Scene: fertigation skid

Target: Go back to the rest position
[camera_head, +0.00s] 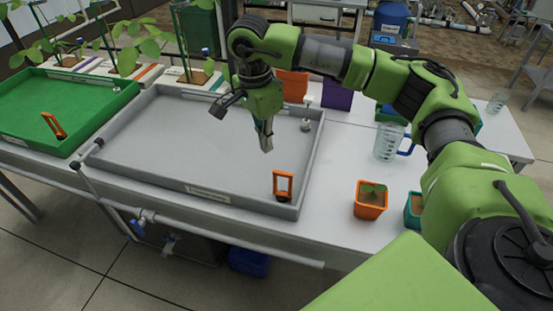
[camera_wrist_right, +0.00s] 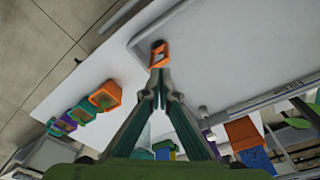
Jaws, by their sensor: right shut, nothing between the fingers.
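My right gripper (camera_head: 266,143) is shut and empty, pointing down above the grey tray (camera_head: 190,130). In the right wrist view its fingertips (camera_wrist_right: 158,72) meet, and the orange-framed piece (camera_wrist_right: 159,55) shows just beyond them. In the head view that orange piece (camera_head: 283,185) stands at the tray's front right corner, apart from the gripper. My right arm reaches in from the right over the table. My left gripper is not in view.
A green tray (camera_head: 60,100) is at the left. An orange pot with a seedling (camera_head: 370,200), a teal pot (camera_head: 413,210) and a clear jug with a blue handle (camera_head: 388,142) stand right of the grey tray. Orange (camera_head: 292,85) and purple (camera_head: 337,94) containers stand behind it.

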